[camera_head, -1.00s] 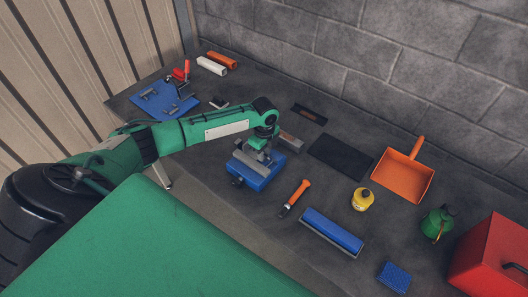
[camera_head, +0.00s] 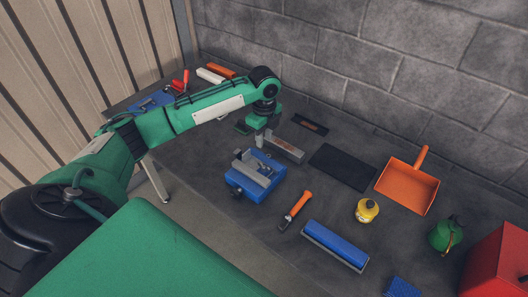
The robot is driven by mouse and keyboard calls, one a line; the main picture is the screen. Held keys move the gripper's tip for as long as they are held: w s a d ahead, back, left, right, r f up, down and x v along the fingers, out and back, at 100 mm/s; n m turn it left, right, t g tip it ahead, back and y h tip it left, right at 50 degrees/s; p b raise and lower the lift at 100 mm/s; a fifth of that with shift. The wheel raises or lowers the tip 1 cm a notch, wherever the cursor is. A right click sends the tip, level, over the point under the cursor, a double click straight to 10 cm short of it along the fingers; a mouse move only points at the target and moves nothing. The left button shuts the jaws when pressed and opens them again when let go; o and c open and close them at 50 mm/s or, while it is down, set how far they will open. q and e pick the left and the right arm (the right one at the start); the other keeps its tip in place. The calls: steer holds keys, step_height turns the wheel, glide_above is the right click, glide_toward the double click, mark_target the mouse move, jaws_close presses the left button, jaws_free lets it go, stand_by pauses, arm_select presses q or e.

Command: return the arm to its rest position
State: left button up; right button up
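My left arm (camera_head: 190,115) reaches in from the left, over the table. Its gripper (camera_head: 260,139) points down, just behind the blue fixture with grey jaws (camera_head: 256,177) and left of a grey block (camera_head: 285,149). The fingers are small and seen nearly end-on, so I cannot tell whether they are open or shut. I see nothing clearly held. The gripper looks clear of the blue fixture. My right gripper is not in view.
On the dark table (camera_head: 245,215) lie an orange-handled tool (camera_head: 296,210), a blue roller-like bar (camera_head: 336,244), a black mat (camera_head: 342,166), a yellow container (camera_head: 367,210) and an orange dustpan (camera_head: 407,185). A red box (camera_head: 498,262) stands at right. A block wall (camera_head: 400,70) rises behind.

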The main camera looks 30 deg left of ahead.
arm_select(q)
steer(key=shift+r, duration=0.85)
